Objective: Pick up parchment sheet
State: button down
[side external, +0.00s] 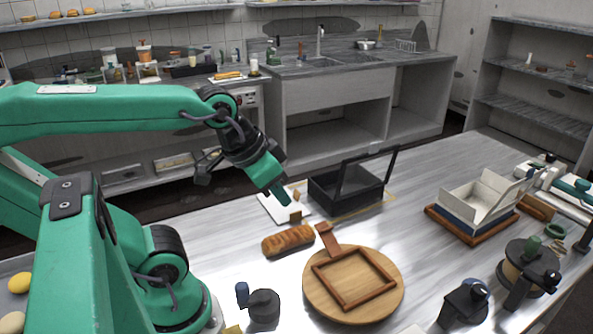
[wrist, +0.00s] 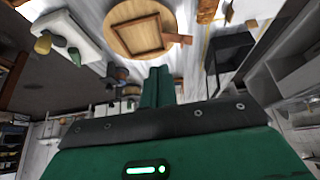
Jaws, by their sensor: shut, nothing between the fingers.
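I cannot clearly identify a parchment sheet. Either could be the parchment. My gripper (side external: 281,198) is above or beside the white piece; I cannot tell whether it touches. In the wrist view its green fingers (wrist: 158,72) are together and empty.
A bread loaf (side external: 288,240) and a round wooden board (side external: 392,281) bearing a square wooden frame (side external: 352,302) lie in front. A white open box (side external: 475,205) and dark devices (side external: 465,303) stand at right. Bare table lies between board and white box.

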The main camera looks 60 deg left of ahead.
jog(key=c, duration=1.5)
grip_release()
jog(key=shift+w, duration=0.15)
jog(key=g, duration=0.6)
send_over(297, 209)
jog(key=s+d, duration=0.2)
jog(key=d, duration=0.2)
notch_tip(297, 209, down, 16)
jog(key=shift+a+r, duration=0.1)
jog(key=shift+r, duration=0.05)
jog(key=shift+f, duration=3.9)
